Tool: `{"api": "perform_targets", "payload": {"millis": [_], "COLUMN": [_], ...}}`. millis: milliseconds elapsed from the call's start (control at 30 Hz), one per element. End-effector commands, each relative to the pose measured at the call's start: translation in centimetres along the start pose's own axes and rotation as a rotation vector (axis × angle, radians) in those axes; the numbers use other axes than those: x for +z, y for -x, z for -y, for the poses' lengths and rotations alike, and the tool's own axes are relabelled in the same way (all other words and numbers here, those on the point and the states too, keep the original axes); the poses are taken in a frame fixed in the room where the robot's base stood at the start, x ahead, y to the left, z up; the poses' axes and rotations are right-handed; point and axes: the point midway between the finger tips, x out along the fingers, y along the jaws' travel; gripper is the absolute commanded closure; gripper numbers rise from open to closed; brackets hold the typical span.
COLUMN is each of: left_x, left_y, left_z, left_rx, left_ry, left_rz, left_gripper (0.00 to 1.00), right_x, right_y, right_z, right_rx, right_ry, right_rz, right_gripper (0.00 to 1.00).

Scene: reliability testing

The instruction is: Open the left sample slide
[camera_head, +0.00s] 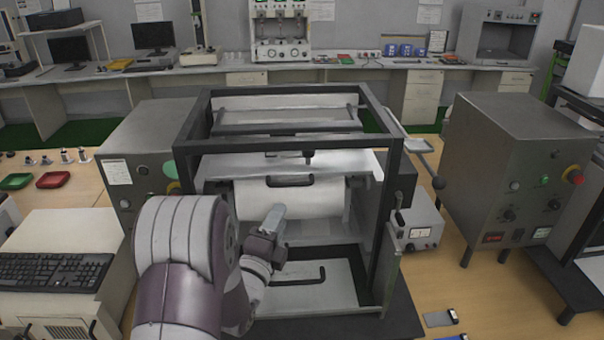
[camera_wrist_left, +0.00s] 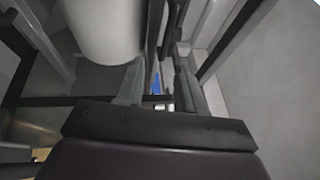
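A test machine with a black frame (camera_head: 385,215) stands on the table in the middle of the head view. A white curved part (camera_head: 318,198) with a black bar handle (camera_head: 290,181) sits inside it, and shows at the top left of the wrist view (camera_wrist_left: 105,28). Below is a light flat plate (camera_head: 335,285) with another black handle (camera_head: 322,274). I cannot tell which part is the left sample slide. My left gripper (camera_head: 277,214) reaches into the frame, below the upper handle. In the wrist view its fingers (camera_wrist_left: 158,78) stand apart, with nothing clearly held. My right gripper is out of view.
Grey control boxes stand left (camera_head: 142,150) and right (camera_head: 515,165) of the machine. A small meter box (camera_head: 420,228) is beside its right side. A keyboard (camera_head: 52,270) lies at front left. The frame's bars closely surround my left gripper. The table at front right is mostly clear.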

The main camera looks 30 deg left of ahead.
Motion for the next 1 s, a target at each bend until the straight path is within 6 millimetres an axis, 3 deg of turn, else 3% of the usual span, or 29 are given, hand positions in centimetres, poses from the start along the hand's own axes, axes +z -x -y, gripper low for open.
{"api": "perform_targets", "payload": {"millis": [300,500,900,933,1000], "left_x": [0.0,0.0,0.0,0.0,0.0], "left_y": [-7.8,-10.9,-12.0,-11.9,-11.9], "left_z": [0.6,0.2,0.0,0.0,0.0], "left_rx": [0.0,0.003,0.001,0.001,0.001], "left_ry": [0.002,0.003,0.003,0.003,0.003], "left_rz": [-0.001,0.001,0.001,0.001,0.001], "left_gripper": [0.62,0.62,0.62,0.65,0.88], "right_x": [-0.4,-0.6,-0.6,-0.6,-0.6], "right_y": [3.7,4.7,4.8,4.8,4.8], "right_z": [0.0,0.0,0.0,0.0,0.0], "right_rx": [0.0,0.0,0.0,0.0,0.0], "right_ry": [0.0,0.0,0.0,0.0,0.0], "right_rz": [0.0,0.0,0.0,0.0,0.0], "right_gripper": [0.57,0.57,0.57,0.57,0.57]}}
